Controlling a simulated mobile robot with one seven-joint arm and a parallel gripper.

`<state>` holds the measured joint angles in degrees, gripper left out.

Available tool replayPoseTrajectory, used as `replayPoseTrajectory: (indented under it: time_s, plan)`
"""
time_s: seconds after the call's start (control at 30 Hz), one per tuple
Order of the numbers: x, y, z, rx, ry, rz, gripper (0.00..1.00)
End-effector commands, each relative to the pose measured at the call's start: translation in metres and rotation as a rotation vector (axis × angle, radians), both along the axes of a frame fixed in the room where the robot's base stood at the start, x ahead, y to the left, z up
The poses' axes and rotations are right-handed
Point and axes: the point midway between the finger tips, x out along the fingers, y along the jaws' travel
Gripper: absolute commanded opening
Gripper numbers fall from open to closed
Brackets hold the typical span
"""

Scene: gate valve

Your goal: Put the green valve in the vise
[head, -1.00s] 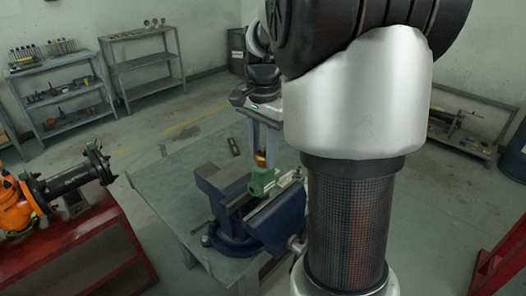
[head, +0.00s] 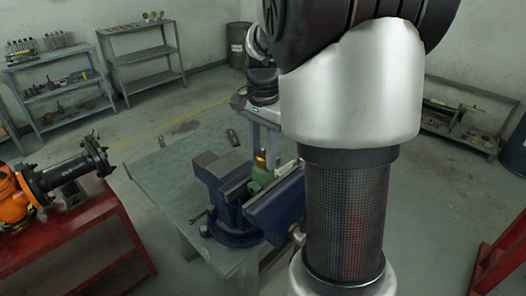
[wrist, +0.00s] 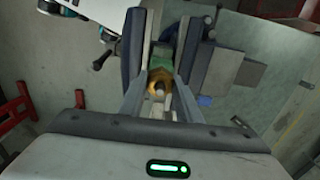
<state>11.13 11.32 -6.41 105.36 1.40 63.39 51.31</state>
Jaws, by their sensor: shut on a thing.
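The green valve (head: 262,176) sits low in the gap between the jaws of the blue vise (head: 232,222) on the grey workbench. Its brass top points up. My gripper (head: 266,158) points down over the vise, with its fingers around the brass part. In the wrist view my gripper (wrist: 158,98) is shut on the brass stem of the green valve (wrist: 160,56), between the vise jaws (wrist: 187,50). Whether the vise jaws touch the valve's sides, I cannot tell. The valve's lower part is hidden by the vise.
The grey workbench (head: 165,185) has a small dark object (head: 232,137) near its far side. A red stand (head: 100,245) with an orange and black pipe assembly (head: 62,178) is at left. Shelves (head: 145,60) stand along the back wall. My arm fills the right middle.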

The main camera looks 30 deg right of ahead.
Motion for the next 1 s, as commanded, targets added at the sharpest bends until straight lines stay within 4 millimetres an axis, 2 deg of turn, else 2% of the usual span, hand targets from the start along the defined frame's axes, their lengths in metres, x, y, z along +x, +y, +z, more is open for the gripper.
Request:
replayPoseTrajectory:
  time_s: [0.6, 1.0]
  plan:
    - [0.001, 0.0, -0.029, -0.001, -0.001, 0.0, 0.04]
    - [0.001, 0.0, -0.032, -0.001, -0.001, 0.0, 0.04]
